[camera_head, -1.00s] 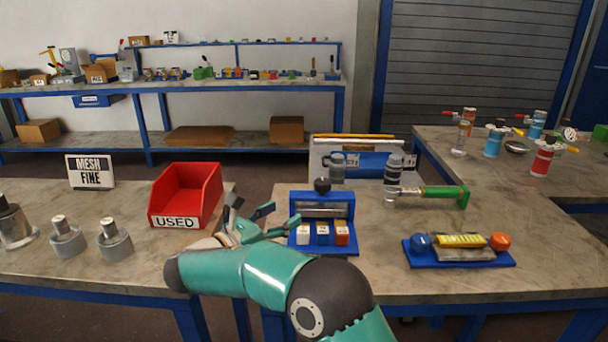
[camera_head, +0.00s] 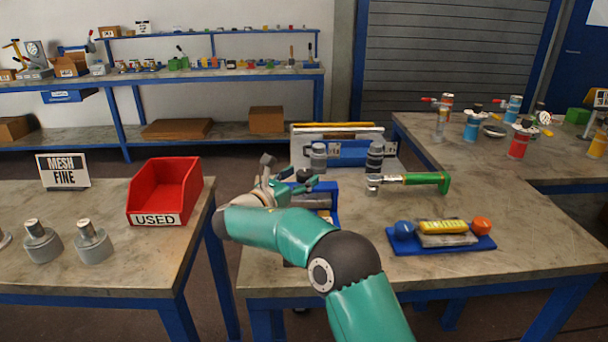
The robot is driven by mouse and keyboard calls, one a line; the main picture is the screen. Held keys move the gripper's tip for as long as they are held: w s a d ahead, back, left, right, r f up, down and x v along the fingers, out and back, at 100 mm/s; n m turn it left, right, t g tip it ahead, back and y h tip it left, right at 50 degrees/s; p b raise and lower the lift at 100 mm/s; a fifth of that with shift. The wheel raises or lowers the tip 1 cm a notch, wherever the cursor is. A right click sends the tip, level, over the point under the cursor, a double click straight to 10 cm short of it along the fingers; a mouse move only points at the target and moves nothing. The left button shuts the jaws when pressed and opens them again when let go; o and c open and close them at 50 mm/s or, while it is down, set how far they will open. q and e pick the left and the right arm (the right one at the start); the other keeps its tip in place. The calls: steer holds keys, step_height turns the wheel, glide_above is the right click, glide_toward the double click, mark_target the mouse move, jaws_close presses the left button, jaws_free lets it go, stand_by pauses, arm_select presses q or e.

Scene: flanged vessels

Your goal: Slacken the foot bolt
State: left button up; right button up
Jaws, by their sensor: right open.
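My right gripper (camera_head: 289,175) is open, with its fingers apart, over the blue fixture (camera_head: 334,214) on the middle bench. The gripper and my arm hide most of that fixture. A green-handled tool with a metal head (camera_head: 412,179) lies to the right of the gripper, apart from it. I cannot pick out the foot bolt for certain. Two grey flanged pieces with studs on top, one left (camera_head: 41,243) and one right (camera_head: 93,243), stand on the left bench. My left gripper is not in view.
A red bin marked USED (camera_head: 156,219) and a MESH FINE sign (camera_head: 63,171) stand on the left bench. A blue tray (camera_head: 470,245) with coloured knobs is at right. Several coloured vessels (camera_head: 519,143) stand on the far right bench. A gap separates the left and middle benches.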

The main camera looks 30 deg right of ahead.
steer(key=shift+x, duration=1.05)
